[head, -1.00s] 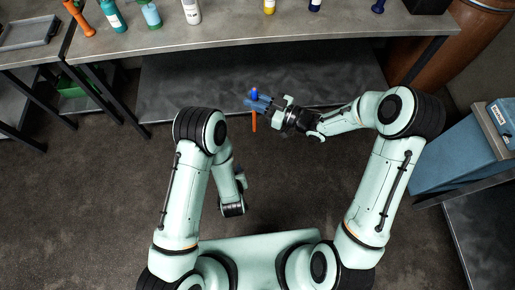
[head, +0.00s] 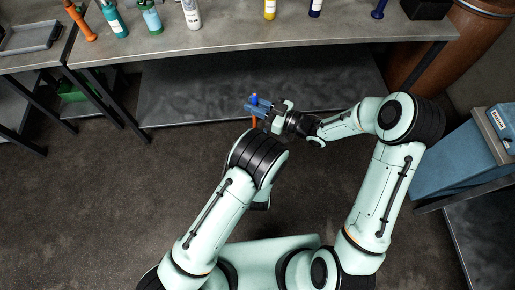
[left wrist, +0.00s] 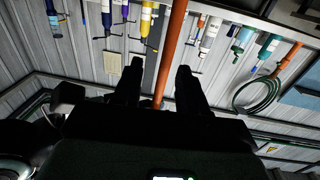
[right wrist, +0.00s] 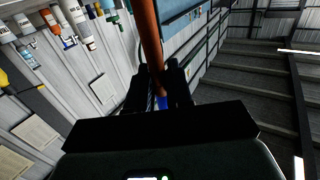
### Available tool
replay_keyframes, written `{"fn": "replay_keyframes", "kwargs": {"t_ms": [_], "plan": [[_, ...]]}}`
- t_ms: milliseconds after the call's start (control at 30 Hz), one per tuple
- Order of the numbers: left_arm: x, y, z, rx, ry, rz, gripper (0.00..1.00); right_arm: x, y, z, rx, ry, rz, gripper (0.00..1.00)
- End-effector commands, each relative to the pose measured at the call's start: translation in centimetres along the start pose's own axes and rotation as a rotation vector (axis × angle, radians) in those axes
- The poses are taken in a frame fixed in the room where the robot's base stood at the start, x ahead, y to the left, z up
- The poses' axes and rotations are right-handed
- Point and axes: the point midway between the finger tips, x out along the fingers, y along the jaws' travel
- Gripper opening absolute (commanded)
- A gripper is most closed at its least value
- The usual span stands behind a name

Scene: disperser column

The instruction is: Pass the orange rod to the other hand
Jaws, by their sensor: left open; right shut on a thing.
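The orange rod (head: 254,121) has a blue end (head: 254,98) and hangs roughly upright in my right gripper (head: 258,107). In the right wrist view, the rod (right wrist: 150,35) runs between the fingers of that gripper (right wrist: 156,67), which is shut on it near the blue end (right wrist: 163,103). In the left wrist view, the rod (left wrist: 173,45) passes between the two spread fingers of my left gripper (left wrist: 159,70). The left gripper is open; I cannot tell whether a finger touches the rod. In the head view my left arm hides the left gripper and the rod's lower part.
A grey bench (head: 232,30) with a lower shelf (head: 200,90) stands ahead, bearing several bottles and another orange object (head: 80,22). A blue cabinet (head: 455,155) stands at the right. The floor at left is clear.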

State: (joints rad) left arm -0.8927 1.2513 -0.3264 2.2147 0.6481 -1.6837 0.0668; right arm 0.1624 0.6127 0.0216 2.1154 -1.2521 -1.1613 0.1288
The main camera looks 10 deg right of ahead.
Motion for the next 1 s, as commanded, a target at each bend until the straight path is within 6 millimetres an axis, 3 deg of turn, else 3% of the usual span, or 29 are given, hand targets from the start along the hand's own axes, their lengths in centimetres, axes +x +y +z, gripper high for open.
{"fn": "replay_keyframes", "kwargs": {"t_ms": [100,300,700,767,833,933,967,1000], "plan": [[2.2,-0.1,-0.1,-0.001,0.003,-0.002,0.42,0.0,0.0,0.0,0.000,0.000,0.000,0.00],[4.5,0.0,0.0,0.000,0.000,-0.001,0.42,0.0,0.0,0.0,0.000,0.000,0.000,0.00],[5.3,0.0,0.0,0.001,-0.002,0.000,0.42,0.0,0.0,0.0,0.000,0.000,0.000,0.00],[5.2,0.0,0.0,0.001,-0.002,0.000,0.26,0.0,0.0,0.0,0.000,0.000,0.000,0.00],[5.2,0.0,0.0,0.001,-0.001,0.001,0.03,0.0,0.0,0.0,0.000,0.001,0.000,0.00],[5.2,0.1,0.0,0.000,-0.001,0.004,0.00,0.1,-0.1,-0.1,0.000,0.002,-0.002,0.00],[5.2,0.2,0.0,0.000,0.000,0.005,0.00,0.1,-0.1,-0.1,0.000,0.002,-0.002,0.23],[5.2,0.2,0.0,0.000,0.000,0.006,0.00,0.1,-0.1,-0.1,0.000,0.002,-0.003,0.36]]}}
